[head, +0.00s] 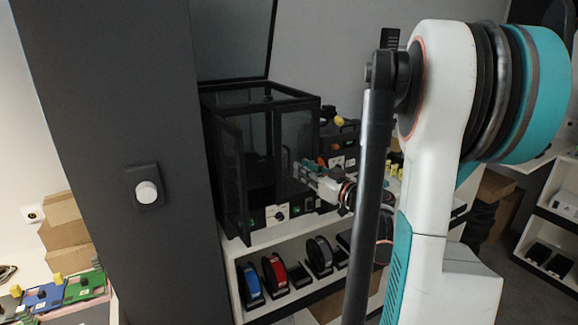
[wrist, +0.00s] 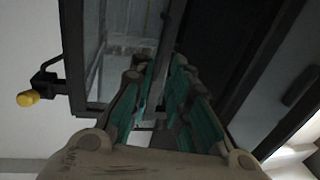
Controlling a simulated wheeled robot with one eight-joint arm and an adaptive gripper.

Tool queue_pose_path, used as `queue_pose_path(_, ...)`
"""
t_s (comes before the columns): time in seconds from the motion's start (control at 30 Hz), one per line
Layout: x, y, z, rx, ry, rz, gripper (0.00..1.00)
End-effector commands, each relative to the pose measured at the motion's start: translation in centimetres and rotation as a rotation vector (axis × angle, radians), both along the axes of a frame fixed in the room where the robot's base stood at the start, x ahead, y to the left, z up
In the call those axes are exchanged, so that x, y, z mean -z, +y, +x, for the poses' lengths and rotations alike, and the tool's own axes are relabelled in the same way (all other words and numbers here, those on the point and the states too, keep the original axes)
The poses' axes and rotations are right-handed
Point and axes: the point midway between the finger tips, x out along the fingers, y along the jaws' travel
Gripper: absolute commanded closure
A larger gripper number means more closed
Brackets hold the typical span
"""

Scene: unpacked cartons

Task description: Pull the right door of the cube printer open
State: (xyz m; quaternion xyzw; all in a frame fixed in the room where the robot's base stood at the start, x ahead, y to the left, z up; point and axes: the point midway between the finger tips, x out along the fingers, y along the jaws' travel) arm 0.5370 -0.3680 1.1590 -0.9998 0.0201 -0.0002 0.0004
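The cube printer (head: 262,101) is a black-framed box with clear panels on a white shelf in the head view. Its top lid (head: 232,40) stands raised. A framed door panel (head: 229,185) at its left stands swung outward. My gripper (head: 305,172) is at the front right of the printer, by the right door, which is partly hidden and hard to make out. In the wrist view my teal-padded fingers (wrist: 163,72) lie close to each side of a dark frame bar (wrist: 171,35), with a clear panel to its left. Whether they grip it is unclear.
A dark column (head: 115,110) with a white knob stands left of the printer. Another black machine (head: 341,146) with a yellow knob stands just right of the printer. My arm hides much of the right side.

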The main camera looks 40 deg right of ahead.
Motion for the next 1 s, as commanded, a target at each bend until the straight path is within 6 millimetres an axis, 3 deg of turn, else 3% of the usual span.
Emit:
queue_pose_path(0.2,0.2,-0.1,4.3,-0.004,0.000,0.000,0.83)
queue_pose_path(0.4,0.1,-0.2,6.6,-0.003,0.001,-0.001,0.83)
queue_pose_path(0.83,0.0,-0.3,7.5,0.000,0.001,-0.001,0.83)
queue_pose_path(0.9,0.0,-0.3,7.5,0.000,0.001,-0.001,0.99)
queue_pose_path(1.0,0.0,-0.3,7.4,-0.001,0.001,-0.001,1.00)
